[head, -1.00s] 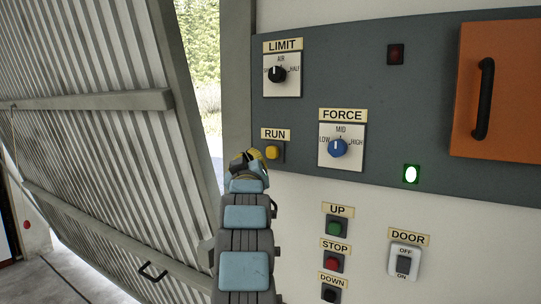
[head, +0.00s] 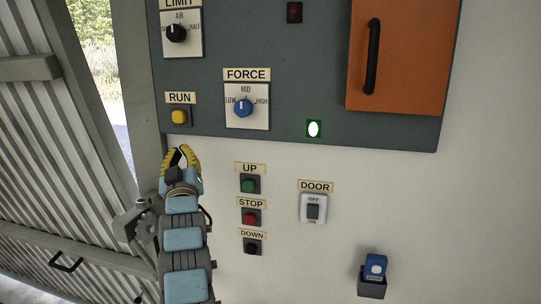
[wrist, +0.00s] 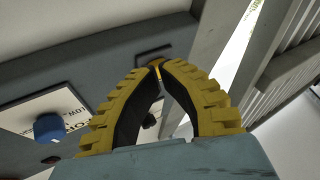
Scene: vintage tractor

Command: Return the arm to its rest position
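My gripper (head: 183,152) points up and away from me in the head view, just below the yellow RUN button (head: 179,117). In the wrist view the two yellow, ribbed fingers of my gripper (wrist: 157,66) curve together and their tips appear to meet. Nothing is held between them. My blue and grey arm extends below it, in front of the white wall. I cannot tell the exact distance from the fingertips to the panel.
A grey control panel (head: 285,75) carries the blue FORCE knob (head: 243,108), black LIMIT knob (head: 177,33), lit green light (head: 314,129) and orange cover (head: 408,55). UP (head: 249,184), STOP (head: 250,217), DOWN (head: 251,247) and DOOR (head: 313,211) controls are right of my arm; a corrugated door (head: 60,170) is left.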

